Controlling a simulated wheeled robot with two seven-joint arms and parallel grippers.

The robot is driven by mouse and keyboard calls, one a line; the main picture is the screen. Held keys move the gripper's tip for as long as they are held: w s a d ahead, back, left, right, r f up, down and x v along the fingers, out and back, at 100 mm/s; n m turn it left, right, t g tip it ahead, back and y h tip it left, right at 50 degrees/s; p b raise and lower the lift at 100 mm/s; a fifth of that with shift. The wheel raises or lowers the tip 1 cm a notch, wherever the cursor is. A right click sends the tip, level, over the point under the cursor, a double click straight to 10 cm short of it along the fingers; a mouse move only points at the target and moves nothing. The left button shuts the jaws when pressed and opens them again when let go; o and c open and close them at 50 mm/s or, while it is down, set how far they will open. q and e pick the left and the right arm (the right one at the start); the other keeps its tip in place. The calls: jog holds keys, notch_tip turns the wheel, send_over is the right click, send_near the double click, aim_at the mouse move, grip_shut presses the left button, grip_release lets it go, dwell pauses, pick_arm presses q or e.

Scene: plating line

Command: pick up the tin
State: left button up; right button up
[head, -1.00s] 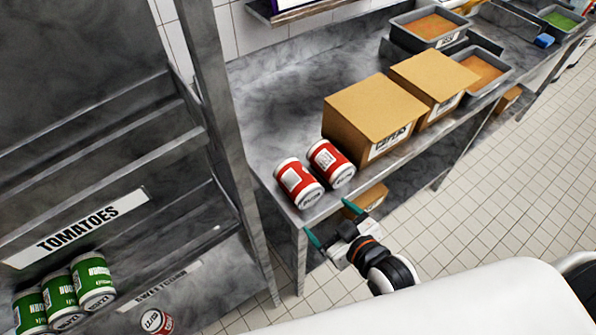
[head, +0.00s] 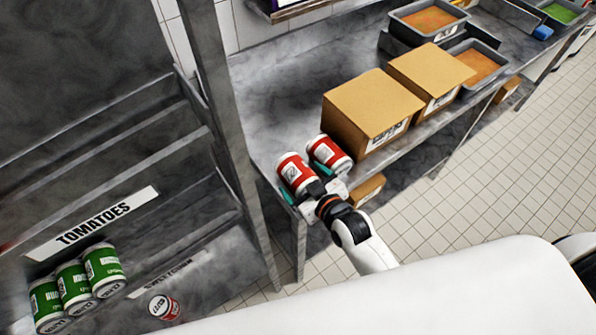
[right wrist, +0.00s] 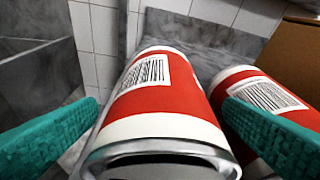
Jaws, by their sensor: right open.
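Two red and white tins stand at the near left corner of the metal table. The left tin (head: 294,171) and the right tin (head: 328,153) are close together. In the right wrist view the left tin (right wrist: 160,100) fills the middle, with the right tin (right wrist: 262,100) beside it. My right gripper (head: 308,186) is open, its teal fingers on either side of the left tin. One finger shows to the left of that tin and the other reaches in front of the right tin. Whether the fingers touch either tin cannot be told. My left gripper is not in view.
Two cardboard boxes (head: 373,108) stand right of the tins. Trays of orange food (head: 430,20) lie farther back. A rack with a TOMATOES label (head: 92,222) holds green tins (head: 73,285) and a red tin (head: 164,307). Its metal post (head: 222,110) rises left of the table.

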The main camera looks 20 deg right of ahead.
jog(key=shift+x, duration=0.9)
jog(key=shift+r, duration=0.1)
jog(key=c, duration=1.4)
jog(key=shift+r, duration=0.1)
notch_tip(320, 180, up, 10)
jog(key=shift+f+b, duration=0.1)
jog(key=shift+b, duration=0.4)
